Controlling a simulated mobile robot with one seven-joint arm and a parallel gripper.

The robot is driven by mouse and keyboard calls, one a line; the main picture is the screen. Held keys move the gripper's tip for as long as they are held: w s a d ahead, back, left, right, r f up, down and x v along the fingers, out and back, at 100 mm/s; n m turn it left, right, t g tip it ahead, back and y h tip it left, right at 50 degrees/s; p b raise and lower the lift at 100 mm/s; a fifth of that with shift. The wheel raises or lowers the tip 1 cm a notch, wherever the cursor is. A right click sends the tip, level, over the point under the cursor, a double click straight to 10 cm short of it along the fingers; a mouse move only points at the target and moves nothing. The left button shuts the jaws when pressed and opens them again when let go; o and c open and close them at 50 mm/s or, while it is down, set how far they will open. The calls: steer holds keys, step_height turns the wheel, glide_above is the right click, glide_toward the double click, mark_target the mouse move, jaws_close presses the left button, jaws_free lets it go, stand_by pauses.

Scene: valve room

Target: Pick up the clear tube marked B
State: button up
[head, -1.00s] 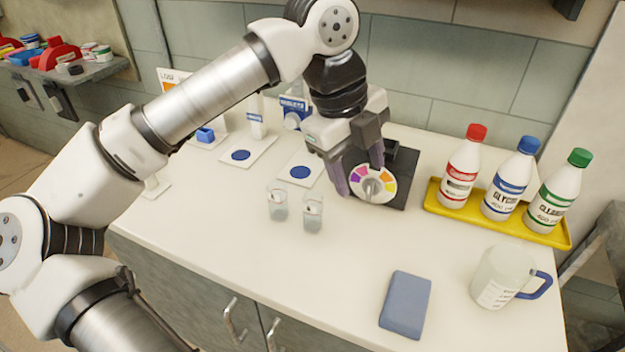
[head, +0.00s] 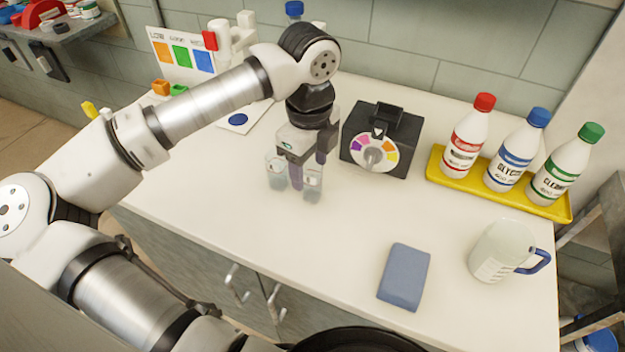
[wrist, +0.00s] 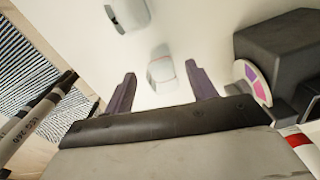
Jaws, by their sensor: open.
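Two small clear tubes stand side by side on the white counter: a left one (head: 276,172) and a right one (head: 313,184). I cannot read a letter on either, so I cannot tell which is marked B. My gripper (head: 309,172) is open, pointing down at the right tube, its fingers partly hiding it. In the wrist view the right tube (wrist: 162,72) shows between the fingertips of my gripper (wrist: 163,76), with a thin red mark; contact cannot be told. The left tube (wrist: 128,12) is at the top edge there.
A black device with a coloured dial (head: 373,153) stands close right of my gripper. A yellow tray (head: 500,187) holds three capped bottles at the right. A blue-grey block (head: 404,277) and a jug (head: 500,252) are at the front right. The counter in front of the tubes is clear.

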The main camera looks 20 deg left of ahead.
mark_target(313, 181)
steer(key=shift+d+f+p, duration=0.15)
steer(key=shift+f+p, duration=0.25)
steer(key=shift+f, duration=0.8)
steer(key=shift+d+f+p, duration=0.1)
steer(key=shift+f+p, duration=0.3)
steer(key=shift+f, duration=0.75)
steer(key=c, duration=1.1)
steer(key=shift+r, duration=0.1)
